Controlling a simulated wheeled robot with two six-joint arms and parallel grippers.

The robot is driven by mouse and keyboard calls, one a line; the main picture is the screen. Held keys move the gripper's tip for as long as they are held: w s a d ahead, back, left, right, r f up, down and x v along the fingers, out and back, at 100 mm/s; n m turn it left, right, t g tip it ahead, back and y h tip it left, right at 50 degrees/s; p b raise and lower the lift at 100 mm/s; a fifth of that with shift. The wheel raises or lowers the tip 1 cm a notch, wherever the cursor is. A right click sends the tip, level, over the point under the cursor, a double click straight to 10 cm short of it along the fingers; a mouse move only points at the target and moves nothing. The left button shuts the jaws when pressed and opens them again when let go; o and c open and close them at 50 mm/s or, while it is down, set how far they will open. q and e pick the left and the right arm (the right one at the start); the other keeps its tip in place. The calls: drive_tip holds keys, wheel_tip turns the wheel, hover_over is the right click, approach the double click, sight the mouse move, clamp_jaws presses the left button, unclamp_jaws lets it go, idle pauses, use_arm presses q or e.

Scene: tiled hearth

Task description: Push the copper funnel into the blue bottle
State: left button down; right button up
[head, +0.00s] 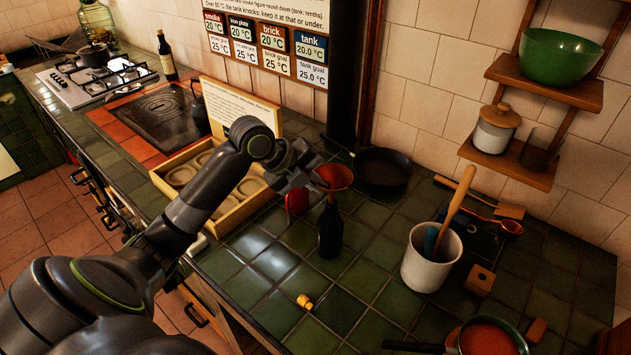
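The copper funnel (336,176) is upright, wide end up, directly above the neck of the dark blue bottle (330,230). Its spout meets the bottle's mouth in the picture; I cannot tell how deep it sits. The bottle stands upright on the green tiled counter. My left gripper (312,180) is at the left side of the funnel, with its fingertips close to the funnel's rim. I cannot tell whether its fingers are closed on the rim or only beside it. My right gripper is not in view.
A wooden tray with round hollows (228,212) lies left of the bottle. A black pan (382,168) is behind it. A white crock with utensils (430,262) stands to the right. A small yellow cork-like piece (305,302) lies in front. Counter around the bottle's front is mostly clear.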

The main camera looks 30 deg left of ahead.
use_arm(q)
drive_tip(key=shift+f+b, duration=0.5)
drive_tip(key=shift+f, duration=0.2)
idle(0.3)
drive_tip(key=c, duration=1.5)
unclamp_jaws()
drive_tip(key=shift+c, duration=0.2)
drive_tip(key=shift+s+a+r, duration=0.1)
drive_tip(key=shift+r, duration=0.1)
drive_tip(key=shift+p+v, duration=1.9)
drive_tip(key=shift+v, duration=0.1)
